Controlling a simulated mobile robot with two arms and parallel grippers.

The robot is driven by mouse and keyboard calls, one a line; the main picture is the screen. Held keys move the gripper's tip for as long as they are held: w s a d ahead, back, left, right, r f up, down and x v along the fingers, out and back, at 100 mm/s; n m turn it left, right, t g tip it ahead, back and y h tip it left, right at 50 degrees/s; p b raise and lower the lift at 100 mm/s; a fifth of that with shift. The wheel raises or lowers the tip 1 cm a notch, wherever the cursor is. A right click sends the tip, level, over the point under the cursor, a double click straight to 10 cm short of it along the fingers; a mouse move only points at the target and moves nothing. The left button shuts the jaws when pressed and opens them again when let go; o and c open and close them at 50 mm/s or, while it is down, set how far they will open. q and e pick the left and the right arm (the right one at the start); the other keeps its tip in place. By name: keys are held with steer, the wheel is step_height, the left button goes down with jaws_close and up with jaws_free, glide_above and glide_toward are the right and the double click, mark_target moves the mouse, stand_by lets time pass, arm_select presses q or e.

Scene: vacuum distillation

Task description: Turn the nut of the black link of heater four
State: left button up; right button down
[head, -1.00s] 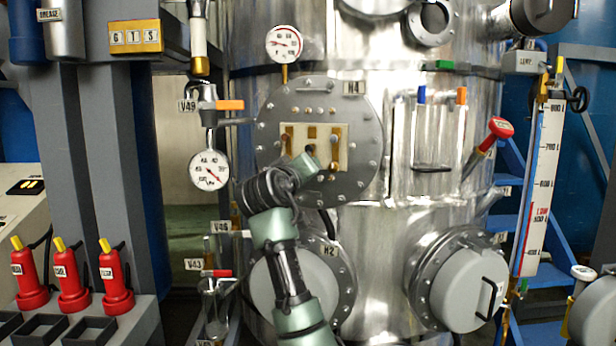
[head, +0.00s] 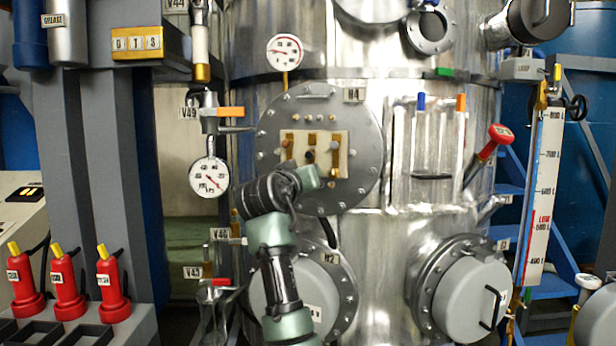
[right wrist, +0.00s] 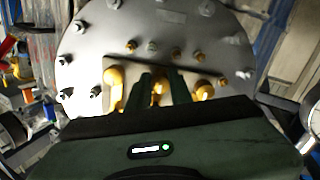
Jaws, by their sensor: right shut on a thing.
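The round grey heater flange marked H4 (head: 356,95) is on the steel vessel and carries a cream plate (head: 322,150). On the plate are three brass links with nuts: an orange-brown left one (head: 287,143), a black middle one (head: 310,157) and a grey right one (head: 333,146). My right gripper (right wrist: 160,85) reaches the plate from below. Its dark green fingers stand on both sides of the middle brass link (right wrist: 158,87), shut at its nut. The fingers and my arm's end hide much of the nut in the wrist view. My left gripper is in neither view.
Flange H2 (head: 340,290) is behind my right arm, below H4. A gauge (head: 209,177) and valve V49 (head: 228,112) stand left of H4. A sight glass (head: 437,140) and red-handled lever (head: 490,143) are on the right.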

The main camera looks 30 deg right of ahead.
steer(key=shift+f, duration=0.35)
steer(key=c, duration=1.3)
jaws_free()
steer(key=shift+o, duration=0.2)
steer(key=shift+r, duration=0.2)
steer(key=b+v, duration=0.2)
steer(key=v, duration=0.6)
steer(key=shift+b, duration=0.3)
steer(key=shift+w, duration=0.1)
